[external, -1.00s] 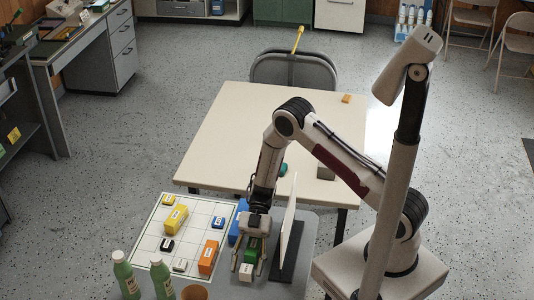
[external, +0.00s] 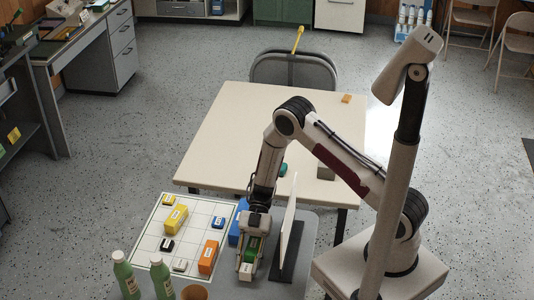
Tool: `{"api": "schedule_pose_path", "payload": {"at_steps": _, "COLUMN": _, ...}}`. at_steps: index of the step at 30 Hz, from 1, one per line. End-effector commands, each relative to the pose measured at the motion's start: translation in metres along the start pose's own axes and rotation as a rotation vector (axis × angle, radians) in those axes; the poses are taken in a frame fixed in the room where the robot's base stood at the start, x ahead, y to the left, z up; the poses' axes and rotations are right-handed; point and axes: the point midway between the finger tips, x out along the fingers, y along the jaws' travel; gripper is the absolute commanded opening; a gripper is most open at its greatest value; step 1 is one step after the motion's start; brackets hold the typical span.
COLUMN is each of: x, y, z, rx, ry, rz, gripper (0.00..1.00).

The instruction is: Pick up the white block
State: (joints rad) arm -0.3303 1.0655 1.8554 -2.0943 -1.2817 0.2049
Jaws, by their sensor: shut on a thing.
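A white block (external: 246,270) with a dark mark sits on the grey surface (external: 222,280) right of the gridded board. My gripper (external: 248,266) points down over it, with its fingers closed in on the block's two sides. Whether the block is lifted clear of the surface cannot be told. A green block (external: 252,247) shows just behind the white block, partly hidden by the fingers. Another flat white block (external: 180,265) lies on the board, away from my gripper.
A gridded white board (external: 193,222) holds yellow, orange, blue and black blocks. An upright white panel (external: 288,228) is close on the right. Two green bottles (external: 124,275) and a brown cup (external: 194,292) stand at front left.

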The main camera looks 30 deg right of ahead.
Motion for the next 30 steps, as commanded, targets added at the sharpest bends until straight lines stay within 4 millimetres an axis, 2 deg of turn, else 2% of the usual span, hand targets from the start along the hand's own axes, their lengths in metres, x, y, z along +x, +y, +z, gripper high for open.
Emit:
{"api": "schedule_pose_path", "payload": {"at_steps": 8, "x": -0.008, "y": 0.000, "z": -0.020, "rx": -0.001, "ry": 0.000, "rz": 0.000, "gripper": 0.05}}
{"api": "schedule_pose_path", "payload": {"at_steps": 21, "x": -0.028, "y": 0.001, "z": -0.068, "rx": -0.001, "ry": -0.001, "rz": 0.000, "gripper": 0.05}}
{"api": "schedule_pose_path", "payload": {"at_steps": 30, "x": -0.036, "y": 0.000, "z": -0.087, "rx": 0.001, "ry": 0.001, "rz": -0.001, "gripper": 0.05}}
